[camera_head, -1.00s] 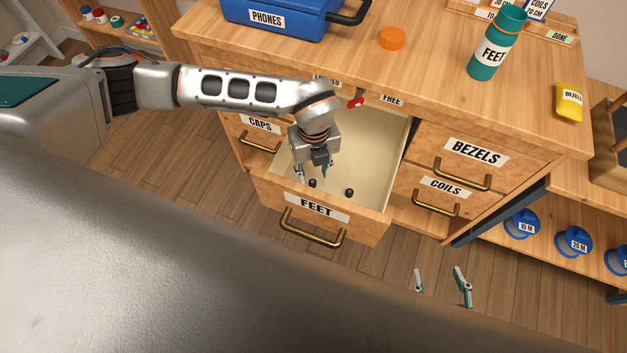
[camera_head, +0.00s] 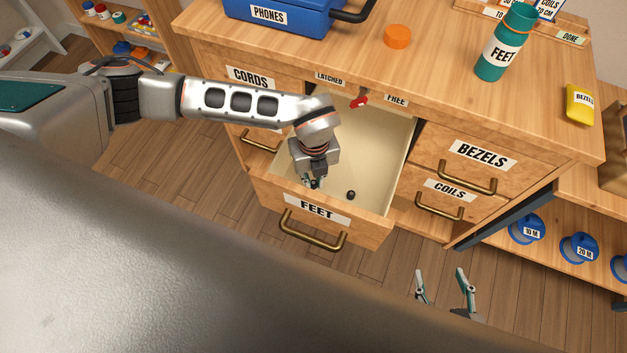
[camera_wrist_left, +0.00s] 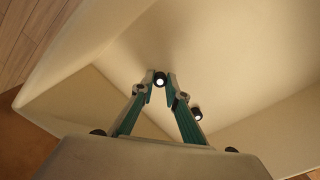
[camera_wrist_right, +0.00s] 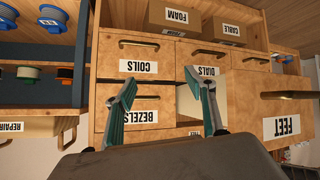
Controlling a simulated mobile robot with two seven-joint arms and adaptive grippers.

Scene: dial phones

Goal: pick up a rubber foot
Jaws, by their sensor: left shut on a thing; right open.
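The open drawer labelled FEET (camera_head: 372,175) holds small black rubber feet. My left gripper (camera_head: 314,183) reaches down inside it near the front wall. In the left wrist view its fingertips (camera_wrist_left: 160,80) are closed around one black rubber foot (camera_wrist_left: 160,81) with a pale end. A second rubber foot (camera_wrist_left: 197,114) lies on the drawer floor beside the fingers; in the head view this free foot (camera_head: 351,195) is right of the gripper. My right gripper (camera_head: 443,292) is open and empty, low in front of the cabinet; its open fingers also show in the right wrist view (camera_wrist_right: 167,98).
The worktop (camera_head: 440,70) above carries a blue PHONES case (camera_head: 285,18), an orange disc (camera_head: 397,36), a teal FEET bottle (camera_head: 505,45) and a yellow BEZELS packet (camera_head: 579,104). A red latch (camera_head: 359,100) sits above the drawer. Closed BEZELS and COILS drawers are to the right.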

